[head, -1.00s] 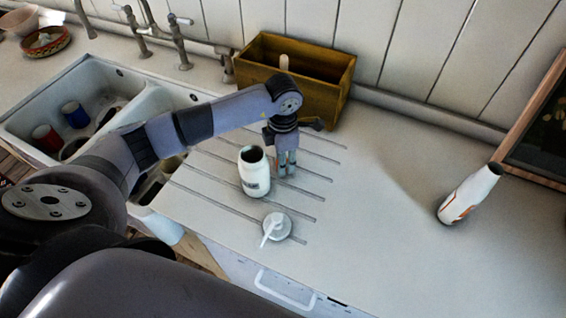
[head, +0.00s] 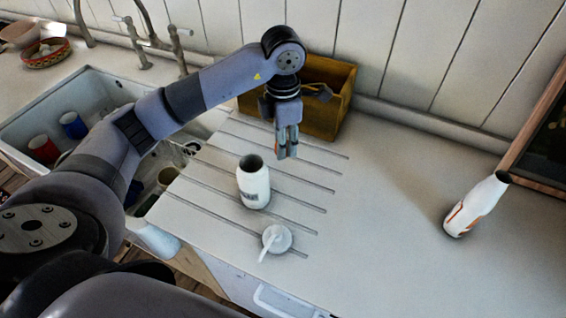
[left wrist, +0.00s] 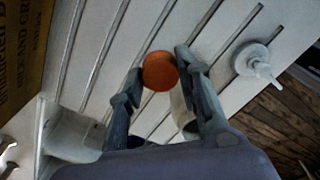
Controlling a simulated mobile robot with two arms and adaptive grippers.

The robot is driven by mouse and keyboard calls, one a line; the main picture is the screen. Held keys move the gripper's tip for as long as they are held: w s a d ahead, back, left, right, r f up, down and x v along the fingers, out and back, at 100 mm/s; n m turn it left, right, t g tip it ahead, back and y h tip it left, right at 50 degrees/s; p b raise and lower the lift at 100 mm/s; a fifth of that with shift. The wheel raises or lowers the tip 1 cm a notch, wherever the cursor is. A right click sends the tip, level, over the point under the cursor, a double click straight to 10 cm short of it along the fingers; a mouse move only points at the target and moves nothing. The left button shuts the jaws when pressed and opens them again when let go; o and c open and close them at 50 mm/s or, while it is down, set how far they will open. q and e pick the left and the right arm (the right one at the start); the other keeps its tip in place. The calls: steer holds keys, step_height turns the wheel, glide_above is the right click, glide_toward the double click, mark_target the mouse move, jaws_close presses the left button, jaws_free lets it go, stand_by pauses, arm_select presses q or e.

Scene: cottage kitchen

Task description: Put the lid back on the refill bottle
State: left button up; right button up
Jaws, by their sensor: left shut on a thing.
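My left gripper (head: 287,146) is shut on a round orange-brown lid (left wrist: 160,71), which shows between the fingertips in the left wrist view. In the head view the lid is mostly hidden by the fingers. The gripper is above the grooved drainboard, behind and right of an open white bottle (head: 253,184) with a dark mouth and small label. This bottle is partly hidden behind a finger in the wrist view. Another white bottle (head: 475,207), with orange markings and an uncapped-looking dark top, stands at the right. I cannot tell which is the refill bottle. My right gripper is not in view.
A white pump top (head: 277,238) lies near the counter's front edge; it also shows in the wrist view (left wrist: 252,60). A wooden box (head: 335,110) stands behind the gripper. The sink (head: 85,112) with cups is at left. Counter between drainboard and right bottle is clear.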

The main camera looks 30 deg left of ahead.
arm_select(q)
step_height(320, 180, up, 9)
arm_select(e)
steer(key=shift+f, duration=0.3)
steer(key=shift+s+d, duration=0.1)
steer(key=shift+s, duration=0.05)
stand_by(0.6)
